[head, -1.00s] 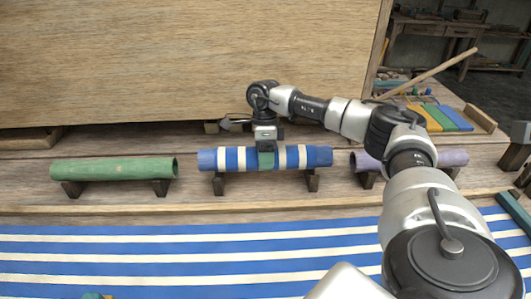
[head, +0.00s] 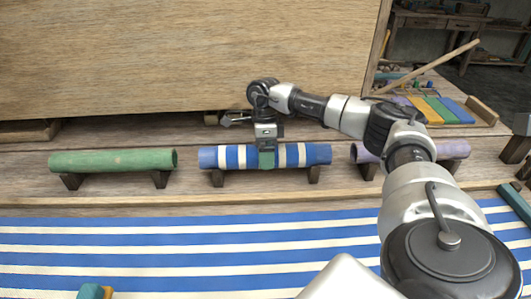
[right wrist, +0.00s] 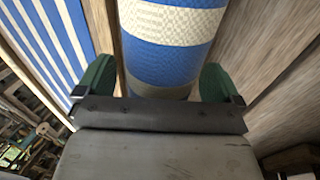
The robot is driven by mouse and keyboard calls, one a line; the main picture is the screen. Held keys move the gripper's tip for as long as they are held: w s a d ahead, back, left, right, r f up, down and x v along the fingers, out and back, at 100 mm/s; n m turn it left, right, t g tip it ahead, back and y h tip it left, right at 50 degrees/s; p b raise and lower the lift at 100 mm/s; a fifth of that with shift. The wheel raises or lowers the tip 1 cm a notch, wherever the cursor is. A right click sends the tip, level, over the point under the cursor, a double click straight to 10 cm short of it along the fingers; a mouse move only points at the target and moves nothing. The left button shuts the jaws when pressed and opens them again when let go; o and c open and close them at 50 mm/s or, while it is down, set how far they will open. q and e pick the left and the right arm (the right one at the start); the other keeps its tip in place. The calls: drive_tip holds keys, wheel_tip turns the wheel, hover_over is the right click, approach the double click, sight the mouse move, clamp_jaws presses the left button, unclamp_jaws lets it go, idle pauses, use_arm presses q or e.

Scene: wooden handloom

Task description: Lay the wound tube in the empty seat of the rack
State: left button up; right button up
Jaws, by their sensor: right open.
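The wound tube (head: 235,157), wrapped in blue and white bands, lies level in the middle seat of the rack, across two dark wooden supports (head: 313,174). My right gripper (head: 267,158) is open at the tube's middle. One green finger pad shows in front of the tube. In the right wrist view the tube (right wrist: 168,62) runs between the two green pads (right wrist: 158,82), with a gap visible at each side. My left gripper is not in view.
A green tube (head: 112,160) lies in the left seat and a lilac tube (head: 452,149) in the right one, partly behind my arm. A large wooden board (head: 180,60) stands behind. Striped cloth (head: 180,245) spreads in front. A teal block (head: 90,291) shows at the bottom left.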

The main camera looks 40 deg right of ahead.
drive_tip(key=v, duration=1.1)
drive_tip(key=shift+f, duration=0.15)
idle(0.3)
